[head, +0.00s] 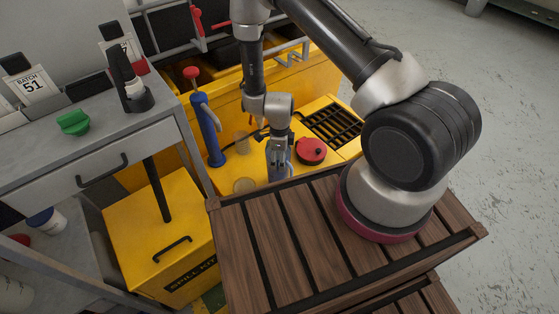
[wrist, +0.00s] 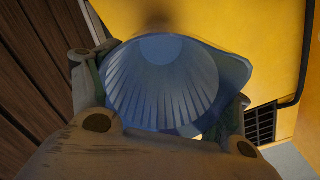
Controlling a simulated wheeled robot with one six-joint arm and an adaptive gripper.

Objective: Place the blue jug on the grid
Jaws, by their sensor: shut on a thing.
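My gripper (head: 280,152) points down over the yellow deck and is shut on the blue jug (head: 281,172). In the head view the jug is mostly hidden by the gripper and the wooden slats in front. In the wrist view the translucent blue jug (wrist: 163,85), seen with its ribbed inside, fills the middle between the fingers. The black barred grid (head: 335,124) is set in the yellow deck to the right of and behind my gripper. It also shows at the right of the wrist view (wrist: 260,124). The jug is apart from the grid.
A red round lid (head: 311,150) sits between my gripper and the grid. A blue pump with a red knob (head: 207,125) stands to the left. A yellow spill kit box (head: 158,235) and a grey bench (head: 95,150) are further left. Wooden slats (head: 270,240) lie in front.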

